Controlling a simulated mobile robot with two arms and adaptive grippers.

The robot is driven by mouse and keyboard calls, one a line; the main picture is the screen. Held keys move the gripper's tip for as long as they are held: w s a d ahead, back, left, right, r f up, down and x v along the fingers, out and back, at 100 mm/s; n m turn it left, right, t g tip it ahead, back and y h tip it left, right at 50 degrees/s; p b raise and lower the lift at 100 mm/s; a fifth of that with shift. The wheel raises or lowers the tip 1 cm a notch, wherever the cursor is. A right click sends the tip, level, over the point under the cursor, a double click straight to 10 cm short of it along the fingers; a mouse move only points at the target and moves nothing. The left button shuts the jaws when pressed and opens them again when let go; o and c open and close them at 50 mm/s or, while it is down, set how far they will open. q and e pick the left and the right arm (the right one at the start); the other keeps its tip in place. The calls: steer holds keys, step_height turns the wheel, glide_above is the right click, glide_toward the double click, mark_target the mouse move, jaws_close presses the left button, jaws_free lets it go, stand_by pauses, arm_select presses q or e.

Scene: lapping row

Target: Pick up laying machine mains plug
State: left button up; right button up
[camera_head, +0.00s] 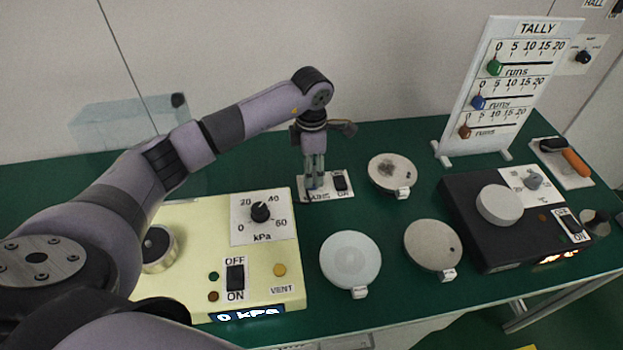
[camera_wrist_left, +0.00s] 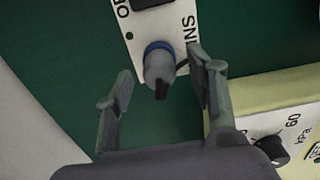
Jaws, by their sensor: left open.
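The mains plug (camera_wrist_left: 160,68), a grey cylinder with a blue ring and a dark end, stands on a white plate in the left wrist view. The plate (camera_head: 346,194) lies on the green table in the head view, with a black switch beside the plug. My left gripper (camera_head: 314,182) points down over the plug end of this plate. In the left wrist view its two fingers (camera_wrist_left: 161,72) are apart, one on each side of the plug, with a visible gap to it. In the head view the fingers mostly hide the plug. My right gripper is not in view.
A cream kPa control box (camera_head: 190,232) stands close to the gripper. Round discs (camera_head: 351,260), (camera_head: 433,245) and (camera_head: 392,172) lie to the right. A black machine (camera_head: 480,235) and a tally board (camera_head: 482,110) stand farther right. Green table is free behind the plate.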

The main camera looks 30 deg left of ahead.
arm_select(q)
steer(key=shift+w+f, duration=0.1)
steer(key=shift+f, duration=0.75)
steer(key=shift+r, duration=0.1)
jaws_close()
